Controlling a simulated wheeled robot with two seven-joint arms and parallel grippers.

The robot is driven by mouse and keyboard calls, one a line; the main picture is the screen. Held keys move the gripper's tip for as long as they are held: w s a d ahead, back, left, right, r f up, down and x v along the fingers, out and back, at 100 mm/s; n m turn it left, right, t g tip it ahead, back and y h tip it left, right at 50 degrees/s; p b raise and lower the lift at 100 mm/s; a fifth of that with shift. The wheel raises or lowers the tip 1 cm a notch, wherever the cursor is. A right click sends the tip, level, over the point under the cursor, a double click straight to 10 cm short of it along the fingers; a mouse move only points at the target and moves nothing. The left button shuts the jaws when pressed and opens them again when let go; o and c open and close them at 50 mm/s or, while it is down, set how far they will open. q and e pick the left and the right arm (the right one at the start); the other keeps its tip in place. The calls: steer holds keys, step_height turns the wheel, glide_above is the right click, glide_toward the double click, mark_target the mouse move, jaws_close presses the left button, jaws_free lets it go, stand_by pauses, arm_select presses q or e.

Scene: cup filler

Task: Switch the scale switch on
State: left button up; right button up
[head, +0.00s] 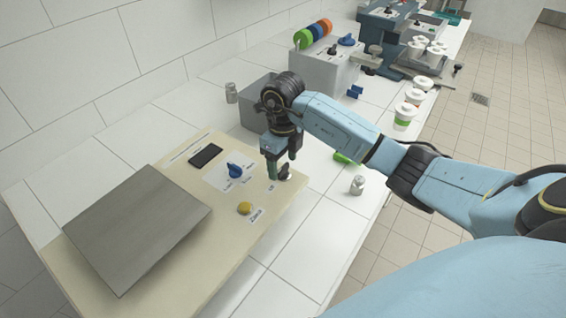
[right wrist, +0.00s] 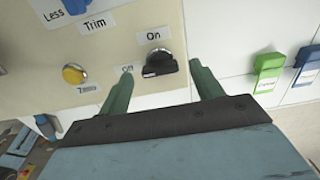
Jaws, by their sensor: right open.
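The scale switch (right wrist: 160,66) is a black knob on the front corner of the beige scale panel (head: 225,215). In the right wrist view its handle lies roughly sideways, its narrow end towards the Off label (right wrist: 128,69). The On label (right wrist: 153,36) is above it. In the head view the switch (head: 285,174) is partly covered by my fingers. My right gripper (right wrist: 163,73) is open, with its green fingertips on either side of the switch; I cannot tell whether they touch it. It also shows in the head view (head: 282,168). My left gripper is not in view.
A yellow Zero button (head: 244,208), a blue Trim knob (head: 235,170) and a black display (head: 205,155) share the panel. A grey metal plate (head: 137,228) covers its left. A grey box (head: 258,101) is behind.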

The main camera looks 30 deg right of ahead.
steer(key=shift+f, duration=0.55)
steer(key=c, duration=1)
